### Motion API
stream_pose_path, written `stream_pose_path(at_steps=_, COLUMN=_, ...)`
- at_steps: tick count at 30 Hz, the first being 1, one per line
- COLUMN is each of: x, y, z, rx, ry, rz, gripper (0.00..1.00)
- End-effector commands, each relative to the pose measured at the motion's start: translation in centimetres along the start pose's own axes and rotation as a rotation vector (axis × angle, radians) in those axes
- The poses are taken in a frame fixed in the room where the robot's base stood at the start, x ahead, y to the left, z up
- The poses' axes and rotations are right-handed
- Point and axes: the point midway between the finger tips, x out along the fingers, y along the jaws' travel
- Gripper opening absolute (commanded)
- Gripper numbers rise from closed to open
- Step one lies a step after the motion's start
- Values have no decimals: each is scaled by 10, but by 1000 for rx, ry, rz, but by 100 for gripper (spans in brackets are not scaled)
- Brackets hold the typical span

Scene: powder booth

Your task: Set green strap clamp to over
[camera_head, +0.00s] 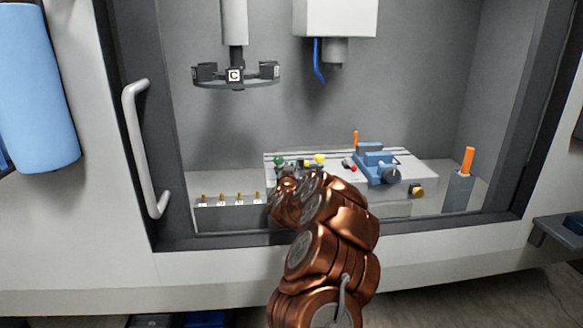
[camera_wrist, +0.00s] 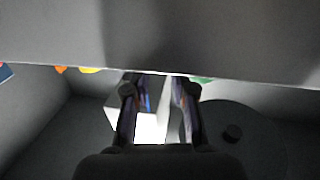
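The green strap clamp shows as a round green knob (camera_head: 279,161) at the left end of the machine table (camera_head: 423,178). Its strap is too small to tell its position. In the wrist view a green piece (camera_wrist: 203,79) peeks out at the edge of a grey surface, just right of the fingertips. My gripper (camera_wrist: 157,86) has its two dark fingers apart with nothing seen between them. In the head view my copper arm reaches over the sill to the table's front left, and my gripper is mostly hidden there, close to the green knob.
A yellow knob (camera_head: 319,159) and a red-tipped part (camera_head: 351,167) sit to the right, then a blue vise (camera_head: 378,168). A rack with several brass pins (camera_head: 230,199) stands left. A tool carousel (camera_head: 234,76) and spindle (camera_head: 335,50) hang above. An orange handle (camera_head: 468,160) stands right.

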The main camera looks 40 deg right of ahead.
Motion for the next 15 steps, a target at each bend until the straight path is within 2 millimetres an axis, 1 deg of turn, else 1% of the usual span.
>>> stream_pose_path(at_steps=9, x=-33, y=0, z=-1, rx=1, ry=1, rz=-1, gripper=25)
stream_pose_path(at_steps=15, x=-49, y=0, z=0, rx=1, ry=1, rz=1, gripper=25)
